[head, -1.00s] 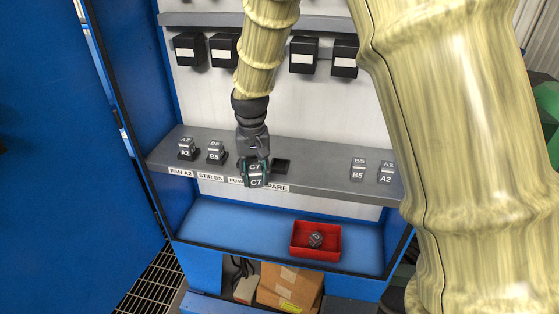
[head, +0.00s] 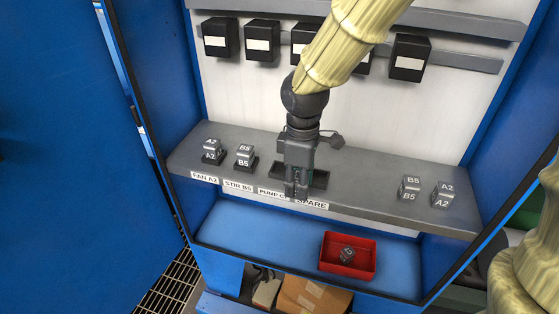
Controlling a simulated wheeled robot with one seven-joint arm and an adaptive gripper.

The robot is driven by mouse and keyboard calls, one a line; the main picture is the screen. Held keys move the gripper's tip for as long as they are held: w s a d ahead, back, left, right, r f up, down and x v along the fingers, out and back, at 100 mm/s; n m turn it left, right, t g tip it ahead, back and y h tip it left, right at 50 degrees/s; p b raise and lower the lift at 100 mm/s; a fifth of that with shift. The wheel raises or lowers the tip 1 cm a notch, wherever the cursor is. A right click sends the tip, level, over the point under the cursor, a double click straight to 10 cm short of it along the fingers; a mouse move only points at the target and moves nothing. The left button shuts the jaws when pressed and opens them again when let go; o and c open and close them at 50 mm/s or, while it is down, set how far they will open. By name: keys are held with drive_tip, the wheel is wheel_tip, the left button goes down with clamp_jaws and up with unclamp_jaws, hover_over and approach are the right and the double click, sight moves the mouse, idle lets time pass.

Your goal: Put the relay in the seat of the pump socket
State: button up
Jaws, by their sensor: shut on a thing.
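My gripper (head: 297,190) points down at the front of the grey shelf, by the PUMP and SPARE labels. It is shut on the relay, whose C7 faces show in the earlier view; now the fingers mostly hide it. The pump label (head: 272,192) is partly covered by my gripper. A dark edge of the pump socket (head: 279,176) shows left of my gripper, and the dark spare socket (head: 319,180) shows to the right. Whether the relay touches either socket cannot be told.
Relays stand in the FAN A2 socket (head: 211,160) and STIR B5 socket (head: 243,165). A B5 relay (head: 409,189) and an A2 relay (head: 443,194) stand at right. A red tray (head: 371,271) holds a dark relay (head: 347,254). Black boxes (head: 410,57) hang above.

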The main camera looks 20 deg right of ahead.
drive_tip(key=p, duration=0.4)
hover_over(282, 172)
drive_tip(key=shift+s+a+f, duration=0.1)
drive_tip(key=shift+s+f, duration=0.05)
drive_tip(key=shift+f, duration=0.4)
drive_tip(key=shift+f+p, duration=0.6)
drive_tip(key=shift+f, duration=1.25)
drive_tip(key=shift+f, duration=0.45)
drive_tip(key=o, duration=0.9)
drive_tip(key=shift+s, duration=0.1)
drive_tip(key=shift+o, duration=0.8)
drive_tip(key=shift+f, duration=0.1)
drive_tip(key=shift+w+r, duration=0.2)
